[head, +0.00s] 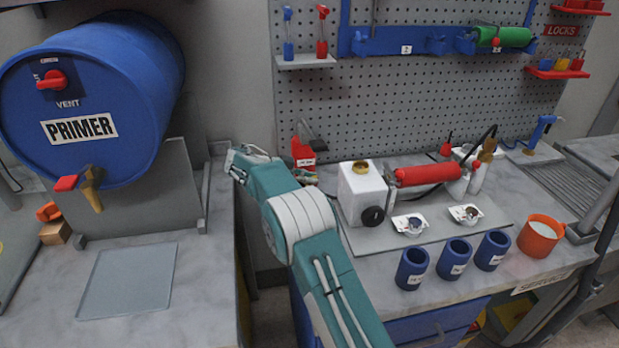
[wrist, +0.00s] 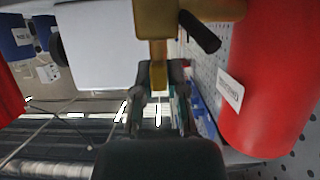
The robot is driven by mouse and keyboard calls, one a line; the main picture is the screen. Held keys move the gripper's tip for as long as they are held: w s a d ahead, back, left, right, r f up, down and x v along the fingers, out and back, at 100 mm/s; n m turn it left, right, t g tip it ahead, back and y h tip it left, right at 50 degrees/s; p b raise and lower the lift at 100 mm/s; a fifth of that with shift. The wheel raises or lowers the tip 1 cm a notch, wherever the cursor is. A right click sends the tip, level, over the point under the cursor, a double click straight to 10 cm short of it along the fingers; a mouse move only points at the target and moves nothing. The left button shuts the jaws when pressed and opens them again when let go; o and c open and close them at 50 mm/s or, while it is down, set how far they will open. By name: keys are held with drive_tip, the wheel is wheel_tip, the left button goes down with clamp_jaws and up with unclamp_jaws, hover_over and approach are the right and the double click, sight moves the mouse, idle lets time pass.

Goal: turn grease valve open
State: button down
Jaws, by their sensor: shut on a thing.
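In the wrist view a brass-yellow valve body (wrist: 180,18) with a dark stub (wrist: 200,31) fills the top centre. A narrow yellow piece (wrist: 159,74) of it reaches down between the fingertips of my gripper (wrist: 160,78), which is shut on it. A red cylinder (wrist: 275,85) with a white label stands close on the right. In the head view a red container (head: 303,150) with a white label stands just beyond my arm. My fingers and the valve are hidden there, apparently behind my arm.
A white tank (head: 362,192) stands right of my arm on the bench; a white block (wrist: 98,48) fills the wrist view's upper left. Blue cups (head: 412,268) and an orange bucket (head: 541,235) line the front. A blue primer drum (head: 95,95) is at left. Pegboard (head: 420,110) rises behind.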

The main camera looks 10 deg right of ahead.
drive_tip(key=shift+n+t, duration=0.4)
drive_tip(key=shift+t, duration=0.1)
drive_tip(key=n+t+y, duration=0.1)
drive_tip(key=n+t, duration=0.2)
drive_tip(key=shift+d+t, duration=0.1)
drive_tip(key=shift+t, duration=0.3)
drive_tip(key=n+t+y, duration=0.3)
drive_tip(key=n+t, duration=0.1)
drive_tip(key=n, duration=0.1)
drive_tip(key=shift+t, duration=0.3)
drive_tip(key=n+t+y, duration=0.2)
drive_tip(key=n+y, duration=0.2)
drive_tip(key=shift+t, duration=0.4)
drive_tip(key=shift+n+t+y, duration=0.6)
drive_tip(key=shift+n+y, duration=1)
drive_tip(key=shift+w+r+n+y, duration=0.1)
drive_tip(key=shift+n+y, duration=0.2)
drive_tip(key=shift+y, duration=0.1)
drive_tip(key=c, duration=0.7)
unclamp_jaws()
